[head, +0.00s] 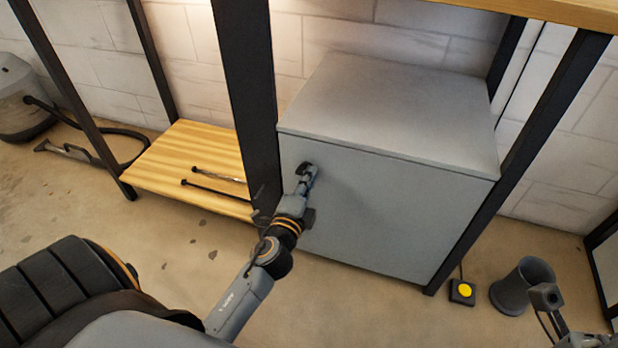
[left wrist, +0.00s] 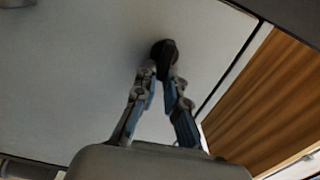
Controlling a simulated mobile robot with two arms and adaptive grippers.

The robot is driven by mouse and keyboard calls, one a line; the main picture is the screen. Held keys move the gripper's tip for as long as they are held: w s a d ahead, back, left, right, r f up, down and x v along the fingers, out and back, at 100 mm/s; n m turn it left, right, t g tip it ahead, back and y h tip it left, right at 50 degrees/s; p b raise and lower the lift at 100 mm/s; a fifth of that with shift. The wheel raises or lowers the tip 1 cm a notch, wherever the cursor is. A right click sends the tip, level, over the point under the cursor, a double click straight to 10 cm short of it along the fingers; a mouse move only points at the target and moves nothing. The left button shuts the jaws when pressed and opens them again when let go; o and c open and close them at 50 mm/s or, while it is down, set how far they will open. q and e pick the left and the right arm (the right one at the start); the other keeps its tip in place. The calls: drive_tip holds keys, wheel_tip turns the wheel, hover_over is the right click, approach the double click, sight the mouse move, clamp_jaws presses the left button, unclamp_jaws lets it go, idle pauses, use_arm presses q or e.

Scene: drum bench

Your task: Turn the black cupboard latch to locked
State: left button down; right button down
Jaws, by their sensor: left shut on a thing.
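The grey cupboard (head: 400,215) stands under the bench with its front door closed. My left gripper (head: 306,176) is at the upper left part of the door. In the left wrist view, its two fingers (left wrist: 162,82) are closed around the black latch (left wrist: 163,51), which stands out from the pale door (left wrist: 80,75). The fingers hide part of the latch, so I cannot tell its exact turn. In the head view the latch is mostly covered by the gripper. A part that looks like my right gripper (head: 546,298) shows at the lower right; its fingers are unclear.
A black bench leg (head: 247,90) rises just left of the gripper. A wooden shelf (head: 185,165) with two thin rods lies further left. A dark bin (head: 522,286) and a box with a yellow button (head: 463,290) stand on the floor at the right.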

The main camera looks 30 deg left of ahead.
use_arm(q)
drive_tip(key=c, duration=1.4)
unclamp_jaws()
drive_tip(key=v, duration=0.7)
drive_tip(key=shift+s, duration=0.25)
